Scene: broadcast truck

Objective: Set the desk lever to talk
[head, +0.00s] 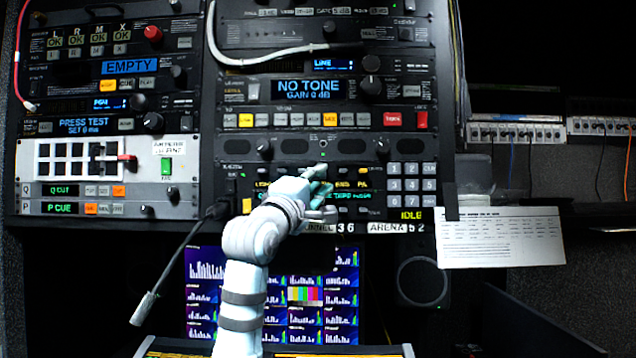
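My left gripper (322,190) is in front of the lower middle panel (285,173) of the rack, over its row of small lit labels. I cannot make out the desk lever; the gripper hides part of the label row, and the controls there are too small to read clearly. An amber "PA" label (363,185) shows right of the gripper. My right gripper is not in view.
A grey number keypad (410,184) sits right of the gripper, above a yellow "IDLE" display (411,215). Monitors (325,290) are below, and a paper sheet (500,238) hangs at right.

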